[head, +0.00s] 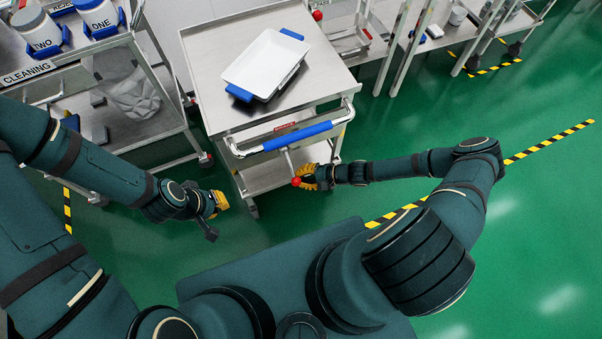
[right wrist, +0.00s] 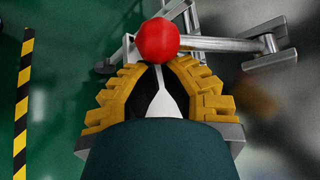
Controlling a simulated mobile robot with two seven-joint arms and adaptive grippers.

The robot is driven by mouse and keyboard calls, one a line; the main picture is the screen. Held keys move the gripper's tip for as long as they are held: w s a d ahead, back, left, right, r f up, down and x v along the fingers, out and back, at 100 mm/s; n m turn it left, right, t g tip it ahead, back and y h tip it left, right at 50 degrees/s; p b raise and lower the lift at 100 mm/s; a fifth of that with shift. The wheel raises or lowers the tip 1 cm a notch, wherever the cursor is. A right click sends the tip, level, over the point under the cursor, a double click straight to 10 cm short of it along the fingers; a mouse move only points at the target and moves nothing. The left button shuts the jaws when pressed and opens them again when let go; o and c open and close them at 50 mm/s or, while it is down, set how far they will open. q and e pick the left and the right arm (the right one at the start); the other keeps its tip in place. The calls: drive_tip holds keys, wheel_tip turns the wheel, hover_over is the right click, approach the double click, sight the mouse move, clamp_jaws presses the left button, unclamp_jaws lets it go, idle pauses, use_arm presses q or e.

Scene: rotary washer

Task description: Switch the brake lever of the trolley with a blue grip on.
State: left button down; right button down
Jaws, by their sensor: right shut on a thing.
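The trolley (head: 246,121) is a metal cart whose push bar has a blue grip (head: 297,136). Its brake lever ends in a red ball knob (head: 296,182) below the push bar. My right gripper (head: 303,178) is at this knob, shut on the brake lever. In the right wrist view, the red knob (right wrist: 160,40) sits at the tips of the yellow fingers of my right gripper (right wrist: 160,62). My left gripper (head: 218,202) hangs over the floor to the left of the trolley, apart from it; its jaw opening is too small to make out.
A white tray (head: 265,64) with blue handles lies on the trolley top. A cart labelled CLEANING (head: 111,97) with labelled containers stands at the left. Another red knob (head: 317,15) shows behind the trolley. Green floor (head: 520,235) is clear at the right.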

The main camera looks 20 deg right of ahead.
drive_tip(key=r+m+g+p, duration=0.1)
drive_tip(key=s+r+g+p, duration=0.1)
drive_tip(key=r+p, duration=0.1)
drive_tip(key=s+r+m+g+p, duration=0.1)
drive_tip(key=shift+r+m+h+p, duration=0.3)
drive_tip(key=shift+r+h+p, duration=0.05)
drive_tip(key=shift+r+h, duration=0.05)
wheel_tip(320, 180, up, 6)
drive_tip(key=m+g+p, duration=0.1)
drive_tip(key=g+p, duration=0.1)
hover_over(298, 179)
drive_tip(key=d, duration=0.2)
drive_tip(key=shift+s+r, duration=0.1)
drive_tip(key=shift+a+r, duration=0.1)
idle(0.3)
